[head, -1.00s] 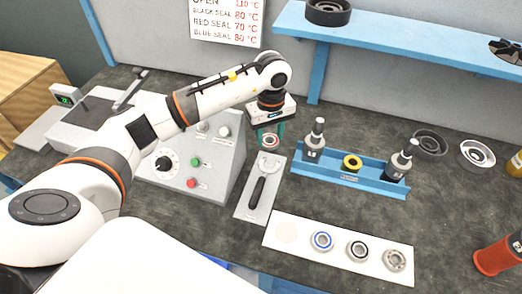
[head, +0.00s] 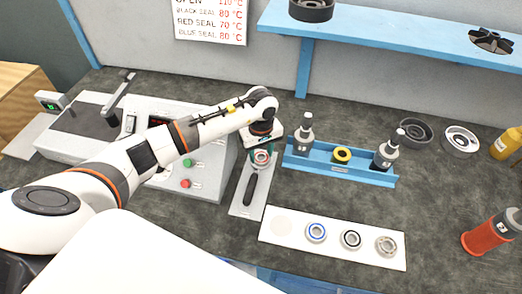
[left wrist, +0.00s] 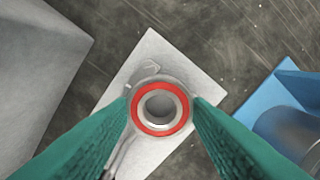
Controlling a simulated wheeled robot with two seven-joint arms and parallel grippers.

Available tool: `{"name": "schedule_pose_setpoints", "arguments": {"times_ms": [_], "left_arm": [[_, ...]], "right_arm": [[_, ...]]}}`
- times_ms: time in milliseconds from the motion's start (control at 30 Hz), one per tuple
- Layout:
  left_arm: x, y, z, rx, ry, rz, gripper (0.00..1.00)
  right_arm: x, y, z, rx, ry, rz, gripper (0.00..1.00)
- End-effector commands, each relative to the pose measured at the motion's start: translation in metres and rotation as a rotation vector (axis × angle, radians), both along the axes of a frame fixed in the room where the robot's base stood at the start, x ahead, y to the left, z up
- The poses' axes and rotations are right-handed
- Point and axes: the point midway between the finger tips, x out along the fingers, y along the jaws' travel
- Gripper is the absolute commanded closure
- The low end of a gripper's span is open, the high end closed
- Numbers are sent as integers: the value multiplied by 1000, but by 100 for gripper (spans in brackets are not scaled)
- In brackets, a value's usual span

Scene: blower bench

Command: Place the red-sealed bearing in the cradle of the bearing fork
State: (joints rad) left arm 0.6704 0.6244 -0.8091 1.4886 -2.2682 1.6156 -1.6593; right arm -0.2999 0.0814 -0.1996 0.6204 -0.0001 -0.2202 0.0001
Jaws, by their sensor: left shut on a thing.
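The red-sealed bearing (head: 261,158) is held in my left gripper (head: 262,153), whose fingers are shut on its sides. In the left wrist view the bearing (left wrist: 160,128) shows its red seal ring face-on between the green fingertips (left wrist: 162,108). The bearing fork (head: 249,190) lies on a light grey plate (head: 240,206), its black handle toward the front. The bearing is over the fork's cradle end and hides most of it. In the left wrist view part of the fork (left wrist: 148,70) shows around the bearing. I cannot tell whether bearing and cradle touch. My right gripper is not in view.
A blue rack (head: 340,170) with two bottles and a yellow ring stands close right of the gripper. The control box (head: 205,170) is close on the left. A white mat (head: 335,258) with three bearings lies in front.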

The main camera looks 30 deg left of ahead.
Motion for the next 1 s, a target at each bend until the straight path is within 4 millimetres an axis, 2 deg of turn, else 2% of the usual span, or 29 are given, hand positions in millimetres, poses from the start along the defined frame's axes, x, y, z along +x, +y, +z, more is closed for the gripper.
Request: {"name": "schedule_pose_setpoints", "arguments": {"times_ms": [233,267,367,400,767,867,1000], "left_arm": [[0,0,-4,0,-1,0,77],[0,0,-3,1,-1,0,52],[0,0,-3,0,0,0,36],[0,0,-3,0,0,0,33],[0,0,4,-1,1,0,33],[2,0,16,-1,-4,-1,33],[2,1,46,0,-8,-1,33]], "right_arm": [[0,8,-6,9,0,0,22],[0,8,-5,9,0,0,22],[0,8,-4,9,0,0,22],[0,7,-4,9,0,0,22],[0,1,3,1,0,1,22],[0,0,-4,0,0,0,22],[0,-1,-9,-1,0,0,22]]}}
